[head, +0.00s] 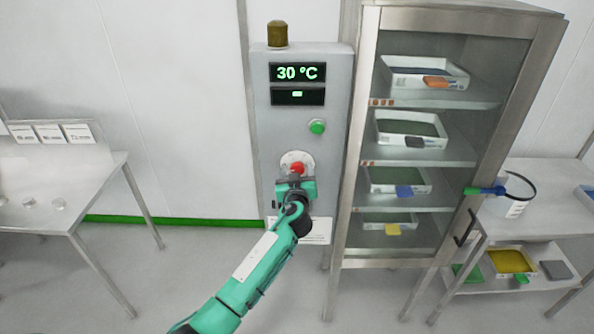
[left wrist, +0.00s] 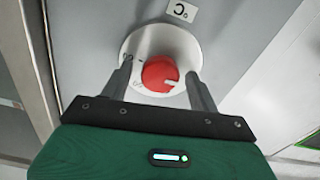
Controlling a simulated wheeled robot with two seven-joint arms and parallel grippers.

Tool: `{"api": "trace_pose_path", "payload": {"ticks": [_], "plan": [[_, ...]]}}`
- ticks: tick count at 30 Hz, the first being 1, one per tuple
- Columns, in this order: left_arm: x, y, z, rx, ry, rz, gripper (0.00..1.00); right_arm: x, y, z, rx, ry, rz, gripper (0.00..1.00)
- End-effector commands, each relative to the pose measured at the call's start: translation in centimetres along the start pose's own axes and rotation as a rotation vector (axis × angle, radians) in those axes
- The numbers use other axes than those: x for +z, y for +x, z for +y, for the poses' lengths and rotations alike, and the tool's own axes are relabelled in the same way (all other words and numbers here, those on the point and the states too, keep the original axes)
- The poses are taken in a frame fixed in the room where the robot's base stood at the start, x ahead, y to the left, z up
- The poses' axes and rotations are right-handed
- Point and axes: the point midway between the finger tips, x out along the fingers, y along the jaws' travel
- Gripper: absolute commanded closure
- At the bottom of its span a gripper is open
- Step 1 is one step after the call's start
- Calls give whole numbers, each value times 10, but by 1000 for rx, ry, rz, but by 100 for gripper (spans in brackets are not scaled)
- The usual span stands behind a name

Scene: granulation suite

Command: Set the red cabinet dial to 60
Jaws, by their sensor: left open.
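The red dial (head: 297,168) sits on a pale round plate on the front of the grey control cabinet (head: 333,120). The cabinet's display (head: 297,73) reads 30 °C. In the left wrist view the red dial (left wrist: 160,74) shows a white pointer mark at its lower right, and the scale plate (left wrist: 190,45) carries marks too small to read. My left gripper (head: 296,181) is at the dial and covers its lower part in the head view. In the left wrist view its open fingers (left wrist: 160,85) stand on either side of the dial, with gaps visible. My right gripper is out of view.
A green button (head: 317,126) is above the dial, and an amber lamp (head: 277,33) tops the cabinet. A glass-fronted cabinet with trays (head: 367,120) stands close on the right. Tables stand at the left (head: 100,190) and right (head: 545,225).

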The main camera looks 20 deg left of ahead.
Motion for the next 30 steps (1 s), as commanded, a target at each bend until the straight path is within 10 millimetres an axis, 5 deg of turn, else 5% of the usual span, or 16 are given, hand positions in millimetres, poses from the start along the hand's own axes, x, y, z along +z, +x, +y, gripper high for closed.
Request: {"api": "trace_pose_path", "payload": {"ticks": [5,13,30], "plan": [[0,0,0,0,0,0,39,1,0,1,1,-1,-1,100],[0,0,0,0,0,0,83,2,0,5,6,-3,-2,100],[3,-1,0,0,191,1,83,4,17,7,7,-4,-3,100]]}}
